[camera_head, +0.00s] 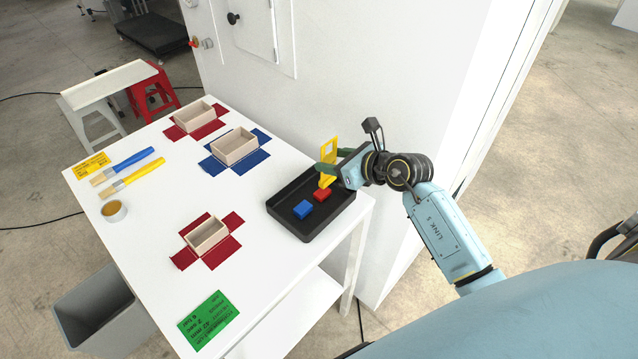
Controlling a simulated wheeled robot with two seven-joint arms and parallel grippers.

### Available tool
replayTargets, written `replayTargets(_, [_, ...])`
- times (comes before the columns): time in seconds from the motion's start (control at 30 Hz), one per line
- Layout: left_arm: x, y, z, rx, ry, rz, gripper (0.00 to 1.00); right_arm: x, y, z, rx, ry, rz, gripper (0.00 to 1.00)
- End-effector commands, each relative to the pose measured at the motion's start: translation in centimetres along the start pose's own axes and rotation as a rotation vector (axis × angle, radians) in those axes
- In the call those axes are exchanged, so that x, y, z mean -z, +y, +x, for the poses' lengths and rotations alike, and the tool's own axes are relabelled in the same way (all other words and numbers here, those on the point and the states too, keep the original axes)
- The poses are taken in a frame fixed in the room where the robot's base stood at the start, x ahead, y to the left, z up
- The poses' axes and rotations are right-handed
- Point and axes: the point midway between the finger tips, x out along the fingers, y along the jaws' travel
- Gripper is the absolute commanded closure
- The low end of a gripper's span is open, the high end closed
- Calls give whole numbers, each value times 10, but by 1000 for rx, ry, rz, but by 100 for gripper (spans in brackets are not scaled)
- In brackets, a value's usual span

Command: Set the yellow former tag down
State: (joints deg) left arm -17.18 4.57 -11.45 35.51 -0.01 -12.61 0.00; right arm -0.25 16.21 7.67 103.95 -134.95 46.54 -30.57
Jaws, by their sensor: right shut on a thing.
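The yellow former tag (327,178) is upright in the jaws of my right gripper (332,171), over the far right part of the black tray (275,218). I cannot tell whether its lower end touches the tray. My right gripper is shut on it, with its arm coming in from the right. A blue block (302,209) and a red block (322,195) lie in the tray, the red one just below the tag in the picture. My left gripper is not in view.
Wooden boxes stand on red (208,239), blue (234,147) and red (195,117) cross-shaped sheets. Two brushes (127,167), a small round pot (114,211), a yellow card (91,166) and a green card (208,320) lie leftward. A white cabinet wall rises behind the tray. The table's middle is clear.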

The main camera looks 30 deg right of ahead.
Motion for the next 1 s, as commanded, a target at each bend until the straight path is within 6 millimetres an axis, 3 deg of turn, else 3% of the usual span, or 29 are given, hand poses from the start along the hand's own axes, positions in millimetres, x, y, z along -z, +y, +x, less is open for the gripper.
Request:
replayTargets(0.1, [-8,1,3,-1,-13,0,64,24,1,11,-2,4,5,73])
replayTargets(0.5, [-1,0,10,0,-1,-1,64,66,1,32,-2,2,2,73])
replayTargets(0.97, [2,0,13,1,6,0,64,74,1,35,-1,0,-1,73])
replayTargets(1.0, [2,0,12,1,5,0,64,73,1,35,-1,0,0,47])
